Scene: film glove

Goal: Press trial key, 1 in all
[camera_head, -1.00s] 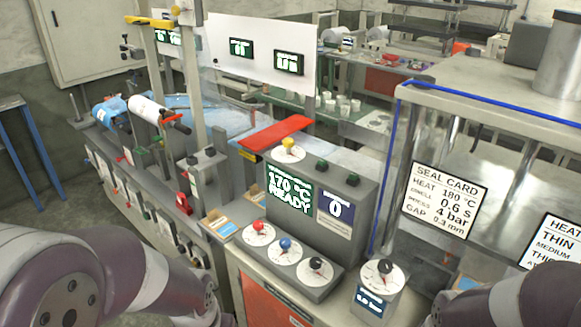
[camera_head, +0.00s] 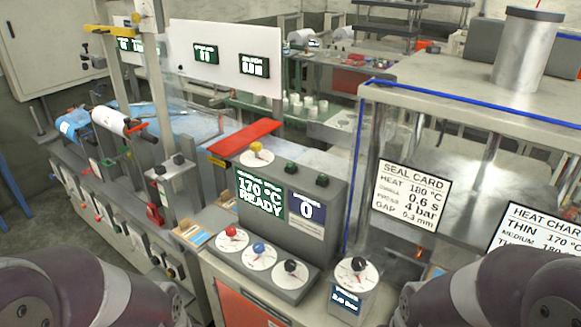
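The control console (camera_head: 306,172) stands in the middle and shows "170 °C READY" on its green screen (camera_head: 260,192). A blue screen (camera_head: 306,207) beside it shows 0. Two small dark green-topped buttons, one nearer the middle (camera_head: 291,168) and one at the right (camera_head: 322,180), sit on its top. A yellow knob on a white dial (camera_head: 256,150) is to their left. I cannot read which control is the trial key. My forearms show at the lower left and lower right corners. Both grippers are out of view.
Red (camera_head: 231,232), blue (camera_head: 258,249) and black (camera_head: 290,266) knobs line the console's lower front. A pressure dial (camera_head: 356,271) stands to their right. The seal card (camera_head: 412,194) reads 180 °C. A red bar (camera_head: 245,137) lies behind the console. A blue-edged frame (camera_head: 470,104) rises at right.

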